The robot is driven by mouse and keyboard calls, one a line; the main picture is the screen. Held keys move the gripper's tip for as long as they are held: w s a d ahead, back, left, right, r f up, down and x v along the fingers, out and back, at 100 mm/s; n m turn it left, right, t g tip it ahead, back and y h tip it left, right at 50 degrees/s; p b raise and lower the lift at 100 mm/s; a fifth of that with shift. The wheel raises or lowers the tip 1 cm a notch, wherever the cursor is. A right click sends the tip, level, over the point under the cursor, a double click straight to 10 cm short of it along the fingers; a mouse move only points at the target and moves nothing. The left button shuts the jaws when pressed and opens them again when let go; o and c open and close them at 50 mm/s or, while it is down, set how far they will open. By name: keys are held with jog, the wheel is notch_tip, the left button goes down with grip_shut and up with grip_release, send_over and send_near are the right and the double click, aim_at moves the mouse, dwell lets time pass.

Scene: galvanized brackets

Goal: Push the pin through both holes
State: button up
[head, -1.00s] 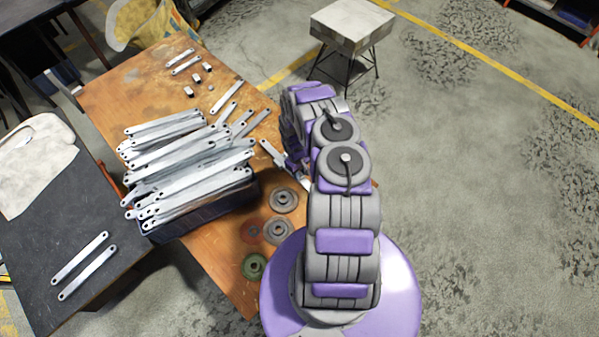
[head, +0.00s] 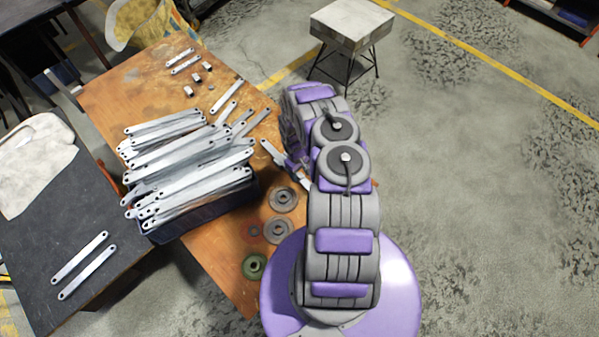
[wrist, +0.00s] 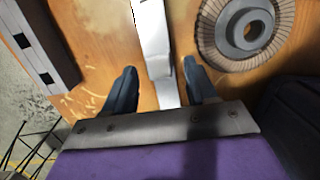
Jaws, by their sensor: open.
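A galvanized bracket (wrist: 153,40) runs lengthwise between the two dark fingers of my gripper (wrist: 160,75) in the wrist view. The fingers are apart, with gaps of table showing on both sides of the bracket. In the head view a pale bracket (head: 268,150) lies on the wooden table by my gripper, which my arm mostly hides. Two brackets with end holes (head: 80,258) (head: 88,273) lie side by side on the dark mat at the left. I cannot pick out a pin; small metal pieces (head: 188,91) lie at the table's far part.
A dark bin (head: 245,205) heaped with brackets stands on the wooden table (head: 120,85). Round discs (head: 283,200) lie right of it; a flap disc (wrist: 212,25) is close right of my gripper. A stool (head: 350,25) stands behind on the floor.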

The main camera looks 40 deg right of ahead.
notch_tip(320, 180, up, 17)
jog(key=w+p, duration=0.2)
jog(key=p, duration=0.2)
jog(key=shift+w+p, duration=0.2)
jog(key=shift+p, duration=0.2)
